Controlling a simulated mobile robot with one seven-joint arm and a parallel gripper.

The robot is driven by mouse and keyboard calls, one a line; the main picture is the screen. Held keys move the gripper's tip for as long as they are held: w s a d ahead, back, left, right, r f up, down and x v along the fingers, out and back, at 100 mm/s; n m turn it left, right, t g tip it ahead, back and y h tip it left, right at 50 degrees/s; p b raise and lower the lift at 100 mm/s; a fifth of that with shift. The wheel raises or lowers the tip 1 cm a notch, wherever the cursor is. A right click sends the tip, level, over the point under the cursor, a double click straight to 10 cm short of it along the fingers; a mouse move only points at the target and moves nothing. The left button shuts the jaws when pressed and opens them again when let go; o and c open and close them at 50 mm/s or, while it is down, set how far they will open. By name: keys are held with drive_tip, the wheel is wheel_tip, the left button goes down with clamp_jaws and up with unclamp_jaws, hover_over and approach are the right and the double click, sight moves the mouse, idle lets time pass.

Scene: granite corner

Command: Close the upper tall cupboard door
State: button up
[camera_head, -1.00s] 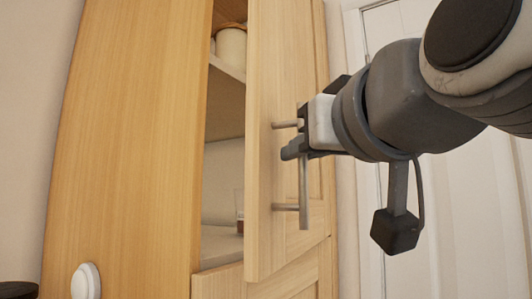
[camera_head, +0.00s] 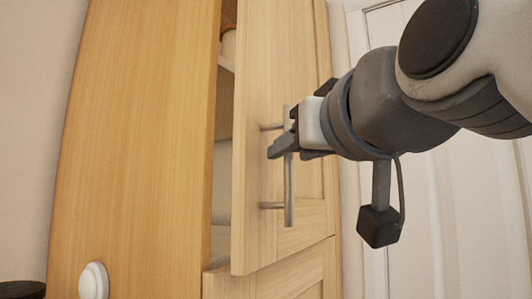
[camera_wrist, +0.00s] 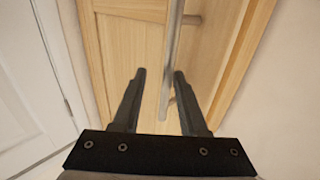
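The upper tall cupboard door (camera_head: 258,75) is light wood and stands partly open, with a narrow gap at its left edge. Its vertical metal bar handle (camera_head: 289,190) is on two posts. The handle also shows in the wrist view (camera_wrist: 173,40). My gripper (camera_head: 278,151) is at the handle, with its fingertips close to the door face. In the wrist view its two fingers (camera_wrist: 160,74) are apart, and the bar runs between them with room to spare. Whether a finger touches the bar or door cannot be told.
A shelf (camera_head: 226,65) shows through the gap. A lower door (camera_head: 270,282) is below. A white panelled door (camera_head: 450,200) stands at right, behind my arm.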

drive_tip(key=shift+s, duration=0.1)
idle(0.3)
drive_tip(key=v, duration=1.7)
drive_tip(key=shift+s+p, duration=0.2)
drive_tip(key=shift+p, duration=0.2)
drive_tip(key=w+d+f+m+g+h, duration=0.15)
drive_tip(key=w+f+g, duration=0.35)
drive_tip(key=f, duration=0.9)
drive_tip(key=w+d+f+m+g+h, duration=0.1)
drive_tip(key=w+f+g+h, duration=0.1)
drive_tip(key=w+f, duration=0.95)
drive_tip(key=s+d+f+g+h, duration=0.1)
drive_tip(key=s+f+g, duration=0.15)
drive_tip(key=f, duration=0.65)
drive_tip(key=s+d+f+g, duration=0.15)
drive_tip(key=s+f, duration=0.25)
drive_tip(key=f, duration=0.5)
wheel_tip(320, 180, up, 12)
drive_tip(key=p, duration=1.2)
drive_tip(key=shift+f+m+g+p, duration=0.15)
drive_tip(key=shift+m+g+p, duration=0.15)
drive_tip(key=shift+m+g, duration=0.1)
